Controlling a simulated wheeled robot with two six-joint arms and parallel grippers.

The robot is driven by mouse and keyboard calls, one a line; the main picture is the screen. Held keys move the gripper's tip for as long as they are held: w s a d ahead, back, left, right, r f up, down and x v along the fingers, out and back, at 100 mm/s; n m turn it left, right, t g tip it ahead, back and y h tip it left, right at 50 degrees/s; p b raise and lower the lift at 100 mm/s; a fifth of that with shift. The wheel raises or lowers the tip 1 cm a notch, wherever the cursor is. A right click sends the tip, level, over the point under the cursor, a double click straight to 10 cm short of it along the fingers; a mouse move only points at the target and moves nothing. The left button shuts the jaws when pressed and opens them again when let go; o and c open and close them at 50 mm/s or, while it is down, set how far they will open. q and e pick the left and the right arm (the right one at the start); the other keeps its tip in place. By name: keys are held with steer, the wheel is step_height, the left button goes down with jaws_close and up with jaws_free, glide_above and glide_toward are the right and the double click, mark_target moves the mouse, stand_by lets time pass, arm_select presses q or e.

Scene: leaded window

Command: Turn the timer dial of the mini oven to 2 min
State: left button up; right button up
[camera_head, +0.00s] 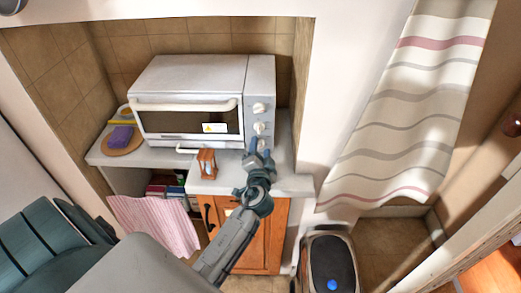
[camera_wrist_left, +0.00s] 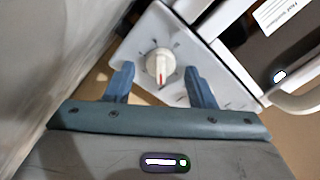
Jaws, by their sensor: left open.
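The white mini oven (camera_head: 190,75) stands on a counter in a tiled niche, with a column of round white dials on its right-hand front panel. Two dials, an upper one (camera_head: 259,107) and a middle one (camera_head: 259,127), show above my gripper; the area below them is hidden by it. My left gripper (camera_head: 257,147) is open in front of the lower panel. In the left wrist view a white dial (camera_wrist_left: 160,63) with a red mark sits between the two spread fingers of the gripper (camera_wrist_left: 159,72). The red mark points down in that picture. Contact is not clear.
A small wooden-framed object (camera_head: 207,163) stands on the counter (camera_head: 285,183) left of my gripper. A purple item (camera_head: 122,136) lies on a round board at the left. A pink striped towel (camera_head: 158,222) hangs below. A bin (camera_head: 328,262) and curtain (camera_head: 400,110) are at right.

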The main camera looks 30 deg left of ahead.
arm_select(q)
steer(key=shift+s+d+f, duration=0.15)
steer(key=shift+s, duration=0.15)
steer(key=b+v, duration=0.3)
steer(key=v, duration=0.6)
steer(key=shift+s+d+b, duration=0.35)
steer(key=shift+s, duration=0.1)
